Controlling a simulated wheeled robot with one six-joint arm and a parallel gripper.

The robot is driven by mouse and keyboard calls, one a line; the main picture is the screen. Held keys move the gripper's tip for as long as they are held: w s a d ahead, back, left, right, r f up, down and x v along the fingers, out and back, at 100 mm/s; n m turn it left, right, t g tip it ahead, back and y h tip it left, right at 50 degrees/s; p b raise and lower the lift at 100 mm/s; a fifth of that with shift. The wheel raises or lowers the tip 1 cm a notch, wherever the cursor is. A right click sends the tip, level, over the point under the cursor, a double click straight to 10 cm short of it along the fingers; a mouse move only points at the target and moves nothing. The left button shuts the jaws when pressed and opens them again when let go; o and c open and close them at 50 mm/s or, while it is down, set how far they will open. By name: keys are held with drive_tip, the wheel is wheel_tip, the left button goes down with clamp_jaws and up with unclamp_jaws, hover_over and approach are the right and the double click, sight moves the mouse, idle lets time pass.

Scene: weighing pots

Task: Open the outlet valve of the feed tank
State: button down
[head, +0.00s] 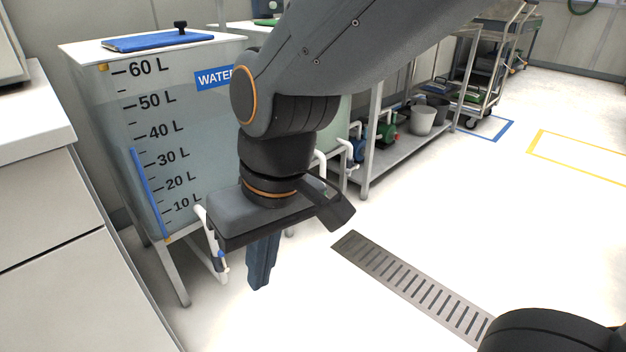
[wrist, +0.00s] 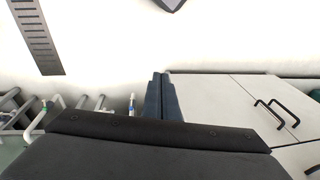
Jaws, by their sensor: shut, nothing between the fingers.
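A clear tank (head: 150,130) with litre marks, a blue lid and a WATER label stands at the left in the head view; no label reading "feed" shows. A white outlet pipe (head: 209,245) runs down at its lower right, with a small blue part (head: 221,254) that looks like a valve handle. A white pipe end with a blue part (wrist: 132,104) shows in the wrist view, left of my fingers. My gripper (head: 259,284) points down, shut and empty, right of the outlet pipe in the head view. Its fingers also show in the wrist view (wrist: 161,78). The handle's position is too small to tell.
Cabinets (head: 60,240) stand close at the left; their black handles (wrist: 275,112) show in the wrist view. A rack (head: 395,150) with pumps, pipes and buckets stands behind my arm. A floor drain grate (head: 415,288) lies right of my gripper. The floor around it is clear.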

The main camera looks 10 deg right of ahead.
drive_tip(key=w+d+f+n+t, duration=0.1)
drive_tip(key=w+f+n+t, duration=0.3)
drive_tip(key=w, duration=1)
drive_tip(key=w+f+t+b, duration=0.15)
drive_tip(key=w+f, duration=0.55)
drive_tip(key=w, duration=0.7)
drive_tip(key=w+d+f+n+t, duration=0.1)
drive_tip(key=w+f+n+t, duration=0.3)
drive_tip(key=w, duration=1.1)
drive_tip(key=w+d+f+n+t, duration=0.1)
drive_tip(key=w+d+f+t, duration=0.1)
drive_tip(key=w+d+f, duration=0.4)
drive_tip(key=w+d+f+n+t, duration=0.2)
drive_tip(key=d+f+t, duration=0.1)
drive_tip(key=f, duration=0.4)
drive_tip(key=s+d+f+n+t+h+b, duration=0.15)
drive_tip(key=s+d+f+n+t, duration=0.35)
drive_tip(key=d+f, duration=0.65)
drive_tip(key=w+r+m+b, duration=0.1)
drive_tip(key=w+b, duration=0.5)
drive_tip(key=w, duration=0.6)
drive_tip(key=shift+w+a+r, duration=0.3)
drive_tip(key=shift+a+r, duration=0.1)
drive_tip(key=shift+r, duration=0.2)
drive_tip(key=shift+a+g, duration=0.1)
drive_tip(key=shift+g, duration=0.15)
